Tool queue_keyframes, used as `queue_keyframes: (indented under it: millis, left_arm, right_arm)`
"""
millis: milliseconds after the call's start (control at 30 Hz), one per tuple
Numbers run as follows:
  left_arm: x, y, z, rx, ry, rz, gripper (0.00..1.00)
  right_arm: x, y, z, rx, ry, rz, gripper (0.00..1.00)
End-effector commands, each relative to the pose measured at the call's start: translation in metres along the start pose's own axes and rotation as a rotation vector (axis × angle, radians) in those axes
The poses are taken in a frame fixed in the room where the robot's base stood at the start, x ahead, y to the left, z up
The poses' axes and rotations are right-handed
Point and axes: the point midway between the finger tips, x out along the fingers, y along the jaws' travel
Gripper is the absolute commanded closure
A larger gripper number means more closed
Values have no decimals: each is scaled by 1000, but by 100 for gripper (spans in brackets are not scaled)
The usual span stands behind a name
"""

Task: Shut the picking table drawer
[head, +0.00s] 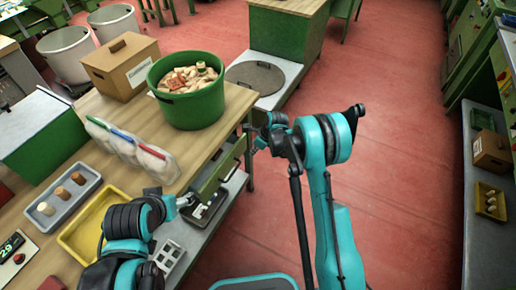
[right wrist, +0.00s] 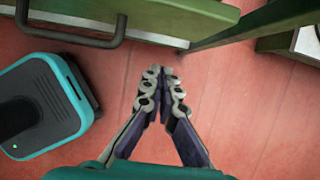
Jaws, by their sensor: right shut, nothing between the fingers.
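The picking table (head: 218,137) has a wooden top. Its green drawer front (head: 213,180) shows below the right edge. In the right wrist view, a green front (right wrist: 185,14) with a dark bar handle (right wrist: 85,38) crosses the top. How far the drawer stands out is hard to tell. My right gripper (head: 268,128) is beside the table's right edge; in the right wrist view its fingers (right wrist: 162,75) are together, empty and apart from the handle. My left gripper (head: 187,200) is near the table's front right corner, partly hidden by its own arm.
A lower shelf (head: 190,238) holds trays. The red floor to the right is clear.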

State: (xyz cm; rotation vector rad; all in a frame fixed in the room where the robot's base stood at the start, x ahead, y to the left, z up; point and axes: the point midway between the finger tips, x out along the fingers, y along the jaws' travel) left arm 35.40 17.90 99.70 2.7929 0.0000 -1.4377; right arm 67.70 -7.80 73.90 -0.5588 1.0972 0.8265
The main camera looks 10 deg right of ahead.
Motion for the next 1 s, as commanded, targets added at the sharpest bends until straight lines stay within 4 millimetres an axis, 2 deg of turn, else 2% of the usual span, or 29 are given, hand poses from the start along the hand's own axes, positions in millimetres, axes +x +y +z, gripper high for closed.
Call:
queue_keyframes:
  millis: [33, 67, 133, 300, 800, 1000]
  left_arm:
    - [5, 0, 4, 0, 0, 0, 25]
    - [7, 0, 5, 0, 0, 0, 25]
    - [9, 0, 7, 0, 0, 0, 25]
    - [13, 0, 9, 0, 0, 0, 25]
    - [14, 0, 10, 0, 0, 0, 25]
    - [15, 0, 11, 0, 0, 0, 25]
  right_arm:
    - [14, 0, -1, -1, 0, 0, 100]
    - [19, 0, -1, -1, 0, 0, 100]
    - [20, 0, 13, -2, 0, 1, 100]
    - [26, 0, 30, -1, 1, 0, 100]
    - [28, 0, 38, 0, 0, -1, 100]
    - [38, -1, 63, -2, 0, -1, 100]
